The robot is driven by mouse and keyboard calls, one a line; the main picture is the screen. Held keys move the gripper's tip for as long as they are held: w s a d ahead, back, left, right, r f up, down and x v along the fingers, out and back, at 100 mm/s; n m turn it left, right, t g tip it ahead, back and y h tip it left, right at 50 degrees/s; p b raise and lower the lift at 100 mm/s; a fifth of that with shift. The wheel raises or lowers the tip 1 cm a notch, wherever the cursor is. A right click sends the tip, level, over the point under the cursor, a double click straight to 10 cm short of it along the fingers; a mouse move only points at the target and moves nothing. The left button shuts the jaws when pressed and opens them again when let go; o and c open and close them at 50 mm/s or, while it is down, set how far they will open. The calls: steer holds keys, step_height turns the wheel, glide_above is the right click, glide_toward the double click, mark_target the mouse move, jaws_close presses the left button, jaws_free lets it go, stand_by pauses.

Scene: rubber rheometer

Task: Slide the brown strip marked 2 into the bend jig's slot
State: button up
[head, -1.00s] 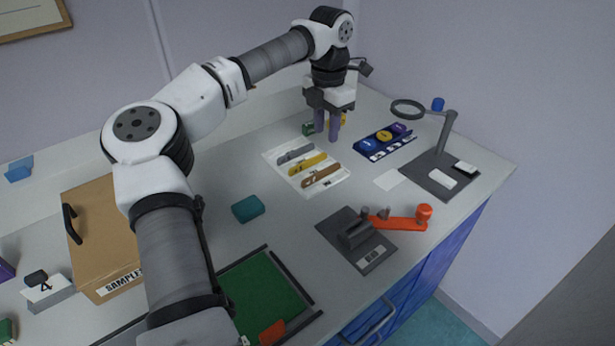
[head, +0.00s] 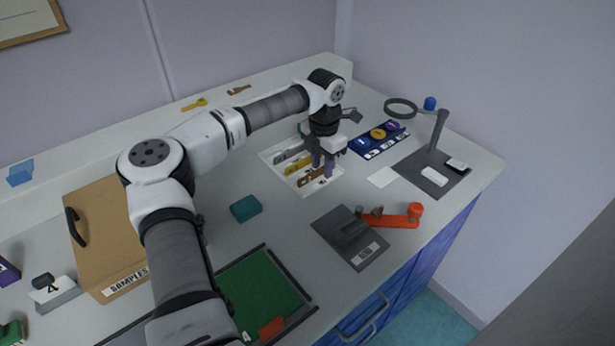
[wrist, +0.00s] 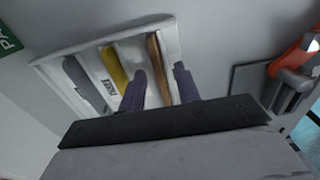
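The brown strip (head: 303,181) lies on a white tray (head: 272,153) in the head view, partly hidden by my fingers; I cannot read its mark. My gripper (head: 323,166) is over the tray, pointing down at this strip. In the wrist view, the brown strip (wrist: 156,62) shows between the two spread purple fingers (wrist: 160,88). The fingers look open, with a gap to the strip on both sides.
A yellow strip (wrist: 115,70) and a grey strip (wrist: 83,86) lie beside the brown one. An orange lever (head: 390,220) sits at the jig's right. A blue rack (head: 380,138) and a magnifier stand (head: 437,135) are farther right. A teal block (head: 246,208) lies left of the jig.

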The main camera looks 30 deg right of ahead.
jaws_close()
steer(key=shift+r, duration=0.15)
